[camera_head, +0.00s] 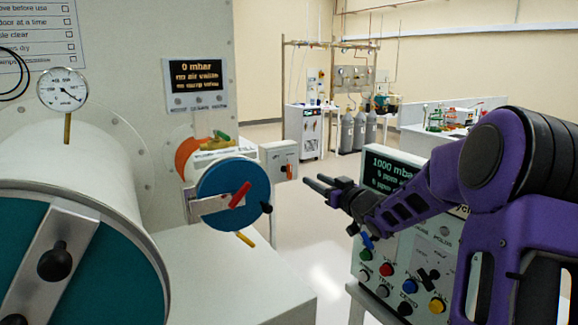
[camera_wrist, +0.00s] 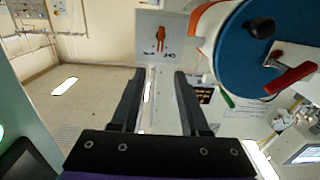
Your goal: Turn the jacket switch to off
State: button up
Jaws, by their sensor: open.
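A grey switch box (camera_head: 279,158) with a red-orange handle (camera_head: 289,172) is mounted beyond the blue round door, left of my gripper. I take it for the jacket switch; its label is too small to read. In the wrist view the box (camera_wrist: 146,43) is at the top centre, and its handle (camera_wrist: 160,30) stands roughly along the picture's vertical. My gripper (camera_head: 315,187) is open and empty, its fingers pointing toward the box. In the wrist view my gripper (camera_wrist: 160,76) has its two fingertips apart, just below the box, with a visible gap to the handle.
The blue round door (camera_head: 228,198) with a red lever (camera_head: 240,194) is close to the box; it also fills the wrist view's upper right. A control panel (camera_head: 408,262) with coloured buttons stands below my arm. A large teal-ended cylinder (camera_head: 95,270) is at left. Open floor (camera_head: 325,225) lies between.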

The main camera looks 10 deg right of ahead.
aim_at(291, 166)
jog(key=p+x, duration=0.1)
jog(key=x, duration=1.3)
jog(key=shift+w, duration=0.2)
jog(key=shift+c, duration=0.2)
grip_shut()
